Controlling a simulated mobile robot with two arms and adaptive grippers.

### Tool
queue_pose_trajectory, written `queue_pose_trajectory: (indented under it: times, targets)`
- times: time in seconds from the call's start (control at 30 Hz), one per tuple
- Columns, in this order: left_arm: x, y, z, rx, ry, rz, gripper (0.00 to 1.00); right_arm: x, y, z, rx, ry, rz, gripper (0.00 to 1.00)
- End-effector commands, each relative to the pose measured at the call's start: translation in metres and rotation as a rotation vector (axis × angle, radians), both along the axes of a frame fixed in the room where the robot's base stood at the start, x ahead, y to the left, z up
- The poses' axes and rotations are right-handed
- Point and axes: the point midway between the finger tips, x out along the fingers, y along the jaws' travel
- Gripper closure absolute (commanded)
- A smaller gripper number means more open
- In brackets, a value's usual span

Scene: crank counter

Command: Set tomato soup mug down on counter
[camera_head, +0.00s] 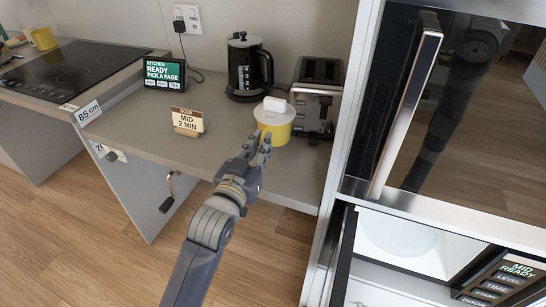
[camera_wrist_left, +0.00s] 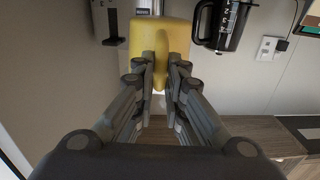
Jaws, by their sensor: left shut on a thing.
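In the left wrist view the yellow mug (camera_wrist_left: 160,36) fills the top middle, between and beyond the fingertips of my left gripper (camera_wrist_left: 160,66). My right gripper is not in view.
A toaster (camera_head: 316,88) and a black kettle (camera_head: 248,68) stand behind the mug. A soup card (camera_head: 187,121) and a kitchen sign (camera_head: 164,74) stand to the left. A tall cabinet (camera_head: 350,100) borders the counter on the right. A lit microwave (camera_head: 400,240) is open below right.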

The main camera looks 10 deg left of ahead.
Motion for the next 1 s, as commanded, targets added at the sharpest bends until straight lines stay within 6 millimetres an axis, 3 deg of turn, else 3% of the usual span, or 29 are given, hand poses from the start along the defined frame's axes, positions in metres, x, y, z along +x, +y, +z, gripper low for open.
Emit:
queue_pose_trajectory:
  times: [0.2,0.6,1.0]
  targets:
    - [-0.001,0.000,-0.041,0.001,0.001,0.001,1.00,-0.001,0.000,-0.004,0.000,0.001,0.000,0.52]
    - [-0.001,0.000,-0.086,0.000,-0.002,0.001,1.00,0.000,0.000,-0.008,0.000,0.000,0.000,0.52]
    - [-0.001,0.000,-0.092,-0.001,-0.004,0.000,1.00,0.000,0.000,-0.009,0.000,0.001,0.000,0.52]
